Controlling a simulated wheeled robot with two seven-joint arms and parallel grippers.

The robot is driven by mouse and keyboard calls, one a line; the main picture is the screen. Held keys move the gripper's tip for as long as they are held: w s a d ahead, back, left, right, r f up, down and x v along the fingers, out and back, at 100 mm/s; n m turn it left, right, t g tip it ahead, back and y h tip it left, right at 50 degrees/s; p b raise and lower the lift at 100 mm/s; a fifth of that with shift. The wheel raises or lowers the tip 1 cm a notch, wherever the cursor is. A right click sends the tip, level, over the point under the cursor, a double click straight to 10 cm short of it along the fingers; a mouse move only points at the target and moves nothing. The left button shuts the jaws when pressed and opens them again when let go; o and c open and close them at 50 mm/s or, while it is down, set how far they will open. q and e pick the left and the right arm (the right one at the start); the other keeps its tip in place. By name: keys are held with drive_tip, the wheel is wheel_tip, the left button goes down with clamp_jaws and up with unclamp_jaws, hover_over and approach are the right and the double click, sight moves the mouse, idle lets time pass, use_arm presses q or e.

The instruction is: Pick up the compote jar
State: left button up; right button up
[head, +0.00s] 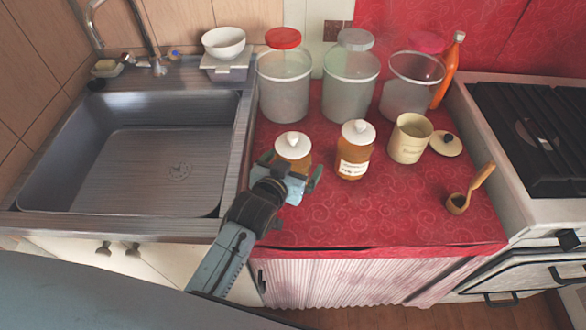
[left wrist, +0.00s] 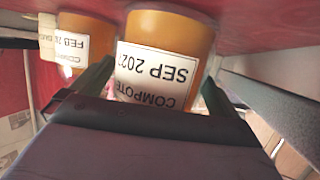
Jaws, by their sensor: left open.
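The compote jar (head: 293,152), amber with a white lid, stands upright on the red counter near the sink. In the left wrist view, which is upside down, its label (left wrist: 158,75) reads "COMPOTE SEP 202", with the last digit unclear. My left gripper (head: 291,168) is open at the near side of this jar. In the left wrist view the jar shows ahead between its fingers (left wrist: 155,90); I cannot tell whether they touch it. A second amber jar (head: 355,158) stands to the right, and its label (left wrist: 72,50) starts with "FEB". My right gripper is not in view.
Several clear canisters (head: 285,92) and an orange bottle (head: 448,70) are behind. The sink (head: 150,170) is left, the stove (head: 535,130) right.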

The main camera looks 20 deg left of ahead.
use_arm(q)
drive_tip(key=shift+c, duration=1.3)
drive_tip(key=c, duration=0.9)
drive_tip(key=shift+c, duration=1.4)
drive_tip(key=shift+r, duration=0.15)
drive_tip(key=shift+c, duration=0.5)
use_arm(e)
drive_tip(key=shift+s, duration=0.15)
